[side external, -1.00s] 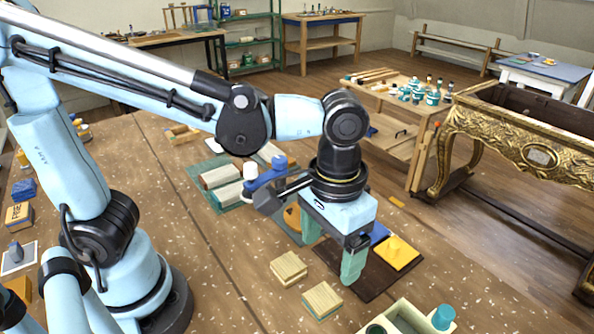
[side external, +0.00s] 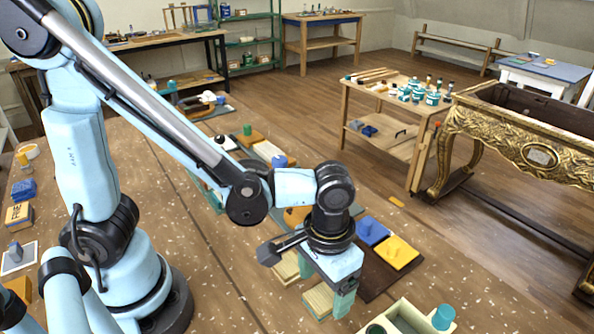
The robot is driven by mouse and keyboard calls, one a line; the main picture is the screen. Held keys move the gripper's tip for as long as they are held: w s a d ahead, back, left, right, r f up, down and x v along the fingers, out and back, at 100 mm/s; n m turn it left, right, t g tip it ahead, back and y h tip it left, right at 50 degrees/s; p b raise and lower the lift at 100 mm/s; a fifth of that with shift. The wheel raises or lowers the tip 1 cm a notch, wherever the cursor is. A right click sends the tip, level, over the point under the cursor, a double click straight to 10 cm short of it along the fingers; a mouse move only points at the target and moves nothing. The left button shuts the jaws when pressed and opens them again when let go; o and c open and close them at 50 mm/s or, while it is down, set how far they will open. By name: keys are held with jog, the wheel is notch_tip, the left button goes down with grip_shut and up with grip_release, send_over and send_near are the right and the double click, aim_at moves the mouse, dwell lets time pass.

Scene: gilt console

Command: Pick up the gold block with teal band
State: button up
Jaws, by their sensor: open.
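A pale gold block with a teal strip along its lower edge (side external: 316,304) lies on the speckled table, partly covered by my gripper. A similar pale gold block (side external: 284,270) lies just behind it to the left, also partly covered. My gripper (side external: 325,286) points down over these blocks with its teal fingers apart and nothing seen between them. One finger is in front of the right side of the teal-edged block; the other is between the two blocks. I cannot tell whether either finger touches a block.
A dark brown board (side external: 378,284) to the right carries a yellow knobbed piece (side external: 399,252) and a blue knobbed piece (side external: 372,231). A pale open box (side external: 408,312) with a teal cylinder (side external: 443,317) stands at the front right.

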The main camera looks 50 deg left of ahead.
aim_at(322, 302)
jog(key=shift+f, duration=1.35)
jog(key=shift+c, duration=0.2)
jog(key=c, duration=1.1)
jog(key=shift+r, duration=0.15)
